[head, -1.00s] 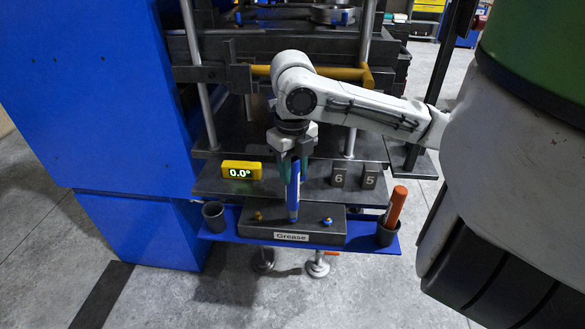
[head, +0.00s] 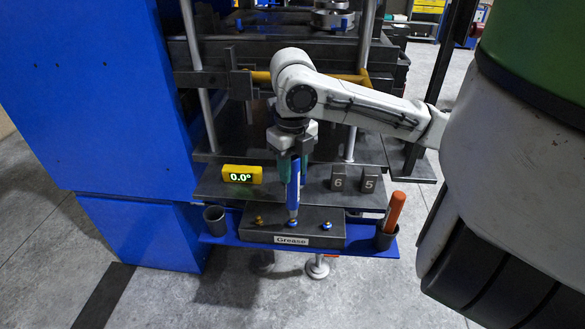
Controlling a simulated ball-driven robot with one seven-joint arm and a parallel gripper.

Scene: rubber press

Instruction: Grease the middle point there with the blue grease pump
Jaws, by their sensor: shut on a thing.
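My gripper (head: 293,150) is shut on the blue grease pump (head: 294,190) and holds it nearly upright, nozzle down. The pump is over the dark block labelled "Grease" (head: 320,238). Its tip is right at or just above the middle grease point (head: 292,223), which shows blue; I cannot tell whether they touch. The left grease point (head: 259,221) looks yellow-orange. The right grease point (head: 327,226) shows blue and yellow.
A blue shelf (head: 222,238) carries the block. An empty dark cup (head: 214,220) is at its left end. An orange pump (head: 394,212) stands in a cup (head: 385,237) at the right. Behind are a yellow display reading 0.0° (head: 242,174) and blocks marked 6 (head: 339,178) and 5 (head: 369,178).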

